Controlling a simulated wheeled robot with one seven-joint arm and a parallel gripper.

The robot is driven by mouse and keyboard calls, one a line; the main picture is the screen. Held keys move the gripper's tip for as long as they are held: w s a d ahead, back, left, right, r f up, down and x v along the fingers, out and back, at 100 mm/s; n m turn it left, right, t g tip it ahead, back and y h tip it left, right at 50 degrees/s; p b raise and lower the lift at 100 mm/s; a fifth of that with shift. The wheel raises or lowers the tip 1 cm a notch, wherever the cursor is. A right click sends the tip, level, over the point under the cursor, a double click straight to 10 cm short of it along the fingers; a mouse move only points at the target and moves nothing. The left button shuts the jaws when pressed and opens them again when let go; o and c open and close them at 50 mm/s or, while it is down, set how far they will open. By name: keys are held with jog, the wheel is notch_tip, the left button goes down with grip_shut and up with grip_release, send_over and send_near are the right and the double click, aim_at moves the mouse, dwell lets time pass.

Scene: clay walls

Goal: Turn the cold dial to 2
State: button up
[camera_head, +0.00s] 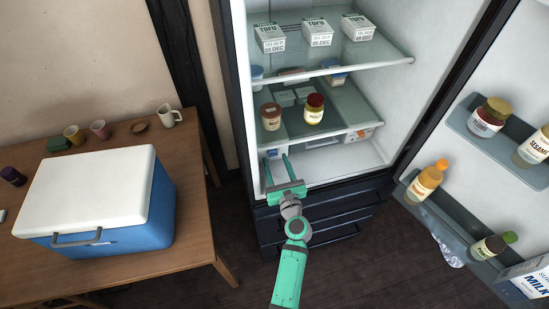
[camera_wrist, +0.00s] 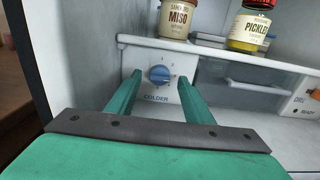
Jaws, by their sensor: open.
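The cold dial (camera_wrist: 159,75) is a round blue knob on a white panel, above the printed word COLDER, in the wrist view. Small numerals ring it, too small to read surely, and I cannot tell its exact setting. My gripper (camera_wrist: 157,80) is open and empty, with one green finger on each side of the dial in the picture. Contact with the knob does not show. In the head view my gripper (camera_head: 275,164) reaches into the lower left of the open fridge (camera_head: 330,167), and the dial is hard to make out there.
A miso jar (camera_wrist: 178,17) and a pickle jar (camera_wrist: 250,25) stand on the shelf above the panel. The fridge's left wall is close to my gripper. The open door (camera_head: 412,196) holds bottles at right. A cooler (camera_head: 90,190) stands on the table (camera_head: 190,235) at left.

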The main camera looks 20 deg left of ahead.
aim_at(273, 153)
jog(key=shift+x, duration=1.3)
jog(key=shift+c, duration=0.4)
jog(key=c, duration=0.9)
jog(key=shift+c, duration=0.2)
jog(key=shift+n, duration=0.4)
jog(key=n, duration=0.3)
jog(key=shift+n, duration=0.3)
jog(key=n, duration=0.4)
jog(key=shift+s, duration=0.1)
jog(key=shift+n, duration=0.3)
jog(key=shift+f, duration=0.1)
